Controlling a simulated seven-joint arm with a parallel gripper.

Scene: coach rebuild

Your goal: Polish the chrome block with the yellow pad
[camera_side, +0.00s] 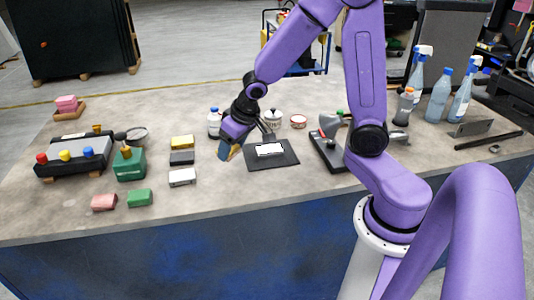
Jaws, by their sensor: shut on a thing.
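The chrome block (270,149) looks like a bright, pale rectangle lying on a black mat (287,160) in the middle of the table. My gripper (229,146) is left of the mat, tilted downward. It is shut on a small pad (225,150) that looks dull yellow with a bluish part; the purple gripper hides some of it. The pad is apart from the chrome block, and I cannot tell whether it touches the table. Another yellow block (182,141) lies to the left, behind a dark grey block (181,157) and a white block (182,176).
A green box (129,165) and button panel (72,154) stand left. The table front is mostly clear.

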